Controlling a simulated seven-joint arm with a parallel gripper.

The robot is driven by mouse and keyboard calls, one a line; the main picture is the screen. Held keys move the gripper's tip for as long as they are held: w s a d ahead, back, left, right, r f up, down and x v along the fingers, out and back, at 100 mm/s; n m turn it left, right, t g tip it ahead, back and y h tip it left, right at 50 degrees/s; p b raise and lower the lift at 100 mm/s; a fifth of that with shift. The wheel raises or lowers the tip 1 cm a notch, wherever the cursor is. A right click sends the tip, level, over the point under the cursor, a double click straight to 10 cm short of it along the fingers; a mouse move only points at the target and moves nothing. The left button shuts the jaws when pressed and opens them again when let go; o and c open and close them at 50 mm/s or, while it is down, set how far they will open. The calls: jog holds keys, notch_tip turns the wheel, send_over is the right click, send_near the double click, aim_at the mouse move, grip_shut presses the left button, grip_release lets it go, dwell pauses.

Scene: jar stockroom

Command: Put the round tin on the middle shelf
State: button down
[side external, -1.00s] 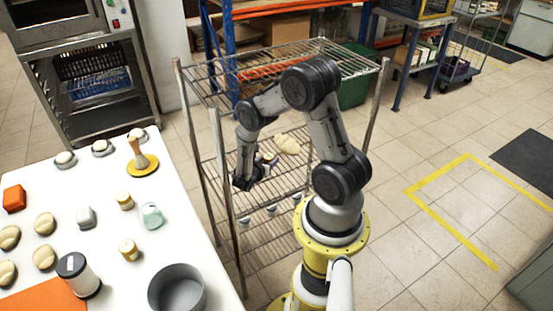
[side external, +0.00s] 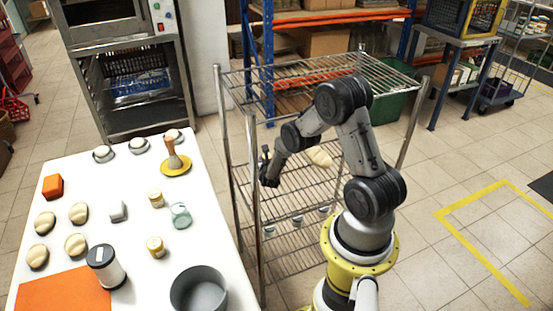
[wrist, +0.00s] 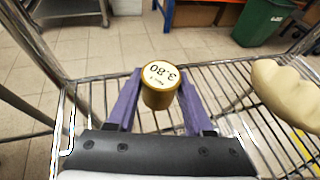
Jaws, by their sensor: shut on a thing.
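The round tin (wrist: 157,90) has a gold side and a pale top marked "3.80". In the wrist view it is upright between the two purple fingers of my gripper (wrist: 157,97), which is shut on it. Behind and below it is the wire middle shelf (wrist: 245,112). I cannot tell whether the tin touches the wires. In the side view my gripper (side external: 268,165) is at the left end of the middle shelf (side external: 300,189), between the rack's posts. The tin is too small and hidden to make out there.
A pale loaf (side external: 319,157) lies on the middle shelf to the right of my gripper; it also shows in the wrist view (wrist: 285,92). The top shelf (side external: 310,78) is overhead. Several small jars (side external: 297,219) stand on a lower shelf. The white table (side external: 135,262) is at left.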

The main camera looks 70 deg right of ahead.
jog(key=shift+f, duration=1.15)
jog(key=shift+f, duration=0.2)
jog(key=shift+c, duration=1.4)
grip_release()
jog(key=shift+r, duration=0.1)
jog(key=shift+r, duration=0.15)
jog(key=v, duration=1)
jog(key=shift+s+a, duration=0.1)
jog(key=shift+a, duration=0.25)
jog(key=shift+s+a+r, duration=0.3)
jog(key=shift+a+r, duration=0.05)
jog(key=shift+a, duration=0.15)
